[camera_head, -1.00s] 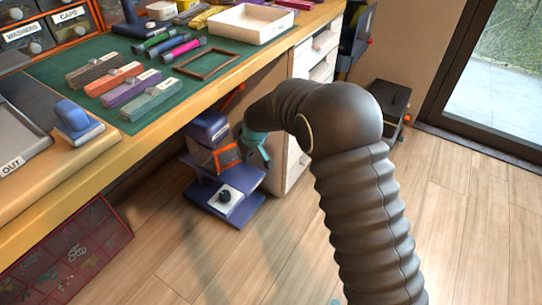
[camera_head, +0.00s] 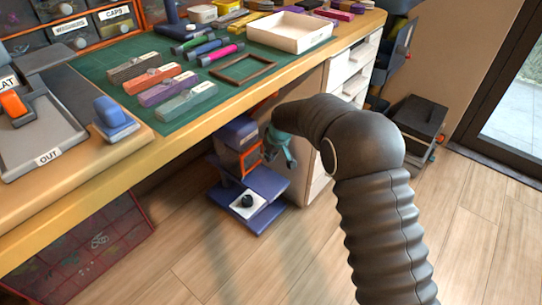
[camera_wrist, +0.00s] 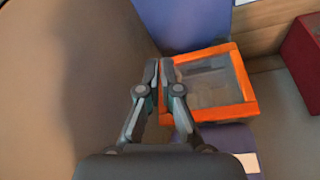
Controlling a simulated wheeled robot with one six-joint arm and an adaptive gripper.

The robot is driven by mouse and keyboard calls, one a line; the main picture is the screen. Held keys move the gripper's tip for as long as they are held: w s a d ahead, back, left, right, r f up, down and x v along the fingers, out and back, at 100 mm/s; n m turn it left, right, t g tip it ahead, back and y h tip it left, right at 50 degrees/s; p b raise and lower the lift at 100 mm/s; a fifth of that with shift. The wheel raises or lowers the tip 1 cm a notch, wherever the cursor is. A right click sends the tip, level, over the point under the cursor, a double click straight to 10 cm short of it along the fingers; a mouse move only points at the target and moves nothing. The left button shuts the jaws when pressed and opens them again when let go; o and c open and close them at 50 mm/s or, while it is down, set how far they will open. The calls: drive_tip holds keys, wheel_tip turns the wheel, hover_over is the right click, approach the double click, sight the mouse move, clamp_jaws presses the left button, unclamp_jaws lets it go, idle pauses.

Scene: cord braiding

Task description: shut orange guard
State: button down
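The orange guard is an orange frame (camera_wrist: 243,82) around a greyish see-through pane, beside my fingers in the wrist view. In the head view the frame (camera_head: 250,153) stands at a slant on the purple machine (camera_head: 238,187) under the bench. I cannot tell how far the guard is swung open. My gripper (camera_wrist: 160,66) has its fingertips close together, just left of the frame's upper left corner, with nothing visible between them. I cannot tell whether they touch the frame. In the head view the teal gripper (camera_head: 282,148) is right of the guard, partly hidden by my arm.
The bench edge (camera_head: 200,117) runs above the machine. White drawers (camera_head: 355,85) stand to the right behind my arm. A red crate (camera_head: 85,250) is under the bench at left, and a dark box (camera_head: 418,120) is at right. Open wooden floor (camera_head: 200,270) lies in front.

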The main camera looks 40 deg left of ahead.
drive_tip(key=shift+w+a+r, duration=0.1)
drive_tip(key=shift+a+r, duration=0.05)
drive_tip(key=d+r, duration=0.7)
drive_tip(key=r, duration=0.2)
drive_tip(key=shift+d, duration=0.4)
drive_tip(key=shift+r, duration=0.1)
